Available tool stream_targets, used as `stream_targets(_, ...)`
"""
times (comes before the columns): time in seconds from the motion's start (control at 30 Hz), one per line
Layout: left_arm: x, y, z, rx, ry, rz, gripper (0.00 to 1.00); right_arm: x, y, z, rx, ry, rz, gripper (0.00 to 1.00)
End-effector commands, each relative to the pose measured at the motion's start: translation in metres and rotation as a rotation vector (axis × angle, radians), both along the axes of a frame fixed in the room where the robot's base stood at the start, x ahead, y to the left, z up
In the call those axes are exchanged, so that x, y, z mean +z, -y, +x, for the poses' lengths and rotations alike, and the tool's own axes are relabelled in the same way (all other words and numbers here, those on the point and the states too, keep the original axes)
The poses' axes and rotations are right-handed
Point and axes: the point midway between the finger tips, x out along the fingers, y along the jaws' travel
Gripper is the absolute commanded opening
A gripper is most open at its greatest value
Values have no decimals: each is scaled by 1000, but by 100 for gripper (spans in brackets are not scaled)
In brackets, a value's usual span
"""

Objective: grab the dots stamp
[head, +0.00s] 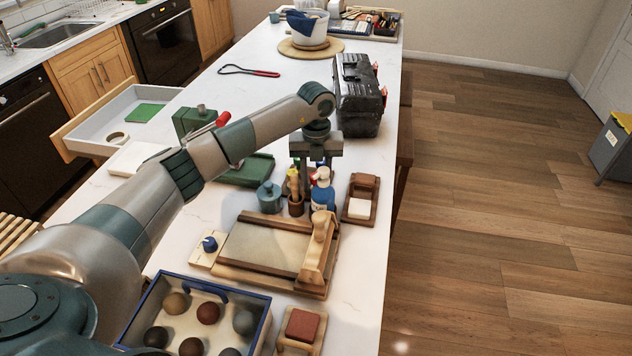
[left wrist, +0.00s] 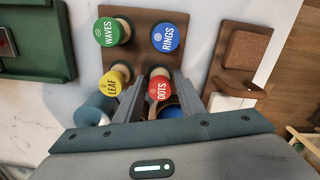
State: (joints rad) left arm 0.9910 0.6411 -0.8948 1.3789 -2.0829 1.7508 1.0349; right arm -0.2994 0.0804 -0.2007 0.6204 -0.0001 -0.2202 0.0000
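The dots stamp (left wrist: 159,88) has a red round top lettered DOTS and stands upright in a brown holder (left wrist: 143,58). In the same holder stand the green waves stamp (left wrist: 108,32), the blue rings stamp (left wrist: 164,37) and the yellow leaf stamp (left wrist: 113,82). My left gripper (left wrist: 157,98) is open, with one finger on each side of the dots stamp in the left wrist view. Whether the fingers touch it cannot be told. In the head view my left gripper (head: 315,162) points down over the stamps and bottles, which partly hide each other. My right gripper is not in view.
A black toolbox (head: 358,97) stands just behind my gripper. A blue bottle (head: 321,198), a blue-grey jar (head: 269,198) and a wooden holder with a white block (head: 360,203) are close by. A wooden slab roller board (head: 265,252) lies in front.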

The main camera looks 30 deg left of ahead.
Motion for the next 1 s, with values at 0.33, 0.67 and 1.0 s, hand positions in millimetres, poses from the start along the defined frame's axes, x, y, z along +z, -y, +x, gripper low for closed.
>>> stream_targets(0.33,0,0,0,0,0,0,24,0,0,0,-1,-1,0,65)
stream_targets(0.67,1,0,0,1,0,0,4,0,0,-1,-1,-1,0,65)
stream_targets(1.0,21,0,1,0,4,0,4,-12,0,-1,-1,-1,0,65)
